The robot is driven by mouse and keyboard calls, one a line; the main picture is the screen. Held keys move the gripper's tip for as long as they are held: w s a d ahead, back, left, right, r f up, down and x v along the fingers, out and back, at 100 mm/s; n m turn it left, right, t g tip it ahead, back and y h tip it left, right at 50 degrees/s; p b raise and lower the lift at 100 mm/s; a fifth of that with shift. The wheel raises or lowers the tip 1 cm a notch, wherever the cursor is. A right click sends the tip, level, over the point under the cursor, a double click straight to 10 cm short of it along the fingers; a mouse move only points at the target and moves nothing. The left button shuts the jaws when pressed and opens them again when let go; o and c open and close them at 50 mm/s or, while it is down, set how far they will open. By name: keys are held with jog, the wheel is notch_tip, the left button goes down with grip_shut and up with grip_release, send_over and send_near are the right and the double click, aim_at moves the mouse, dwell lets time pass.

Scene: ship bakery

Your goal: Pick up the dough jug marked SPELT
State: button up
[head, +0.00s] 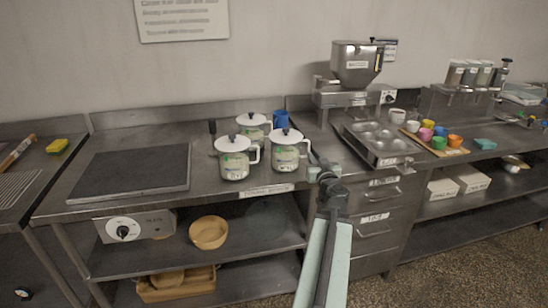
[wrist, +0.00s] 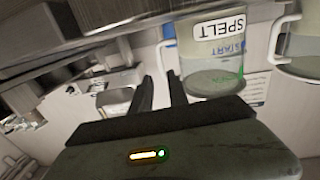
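The jug marked SPELT (wrist: 213,62) is a white and clear jug with its label readable in the wrist view, where the picture is tilted and upside down. Its white handle (wrist: 164,58) points toward my gripper (wrist: 159,78), whose two dark fingers are apart with nothing visible held between them. The handle appears just beyond the fingertips; contact cannot be told. In the head view, my gripper (head: 319,168) is at the right of the front right jug (head: 285,158), close to its handle. That jug's label is too small to read there.
Two similar white-lidded jugs stand close by, one at front left (head: 234,164) and one behind (head: 251,128). A blue cup (head: 280,119) is behind the right jug. A metal muffin tray (head: 378,143) lies to the right. A dark hot plate (head: 132,172) lies left.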

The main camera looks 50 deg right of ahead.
aim_at(309, 148)
jog(key=shift+d+r, duration=0.1)
jog(key=shift+d, duration=0.05)
jog(key=shift+x, duration=1.4)
jog(key=x, duration=0.5)
jog(key=shift+w, duration=0.2)
grip_shut()
jog(key=shift+s, duration=0.1)
